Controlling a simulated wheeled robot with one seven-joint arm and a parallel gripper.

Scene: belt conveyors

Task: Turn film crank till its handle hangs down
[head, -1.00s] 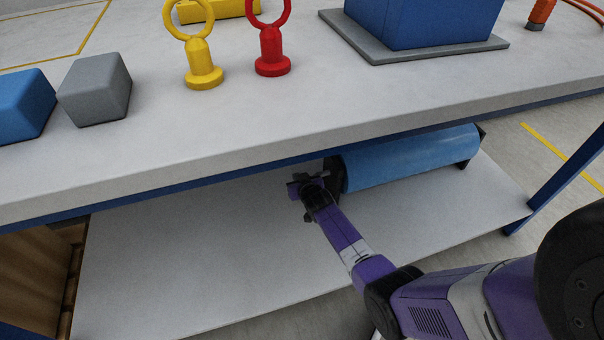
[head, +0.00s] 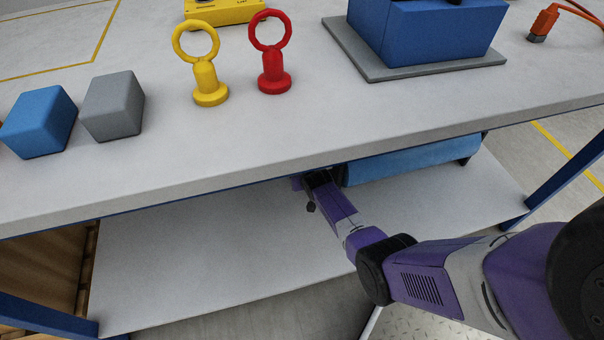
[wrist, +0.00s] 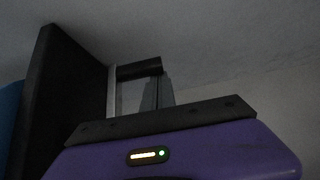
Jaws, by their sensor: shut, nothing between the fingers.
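The blue film roll (head: 410,162) lies on the lower shelf under the bench, its upper part hidden by the bench edge. Its dark end plate (wrist: 62,100) fills the left of the wrist view. Beside the plate, a pale crank arm (wrist: 111,90) carries a short black handle (wrist: 138,71), which lies level across the picture near its top. My gripper (wrist: 161,88) is shut and empty, its grey fingers close by the handle's right end; I cannot tell if they touch. In the head view my gripper (head: 300,183) is partly hidden under the bench edge, left of the roll.
The bench top (head: 330,125) overhangs close above my gripper. The lower shelf (head: 220,250) is bare to the left and in front. A blue leg (head: 565,175) stands at the right. Yellow (head: 207,85) and red (head: 272,75) ring-topped pieces stand on the bench.

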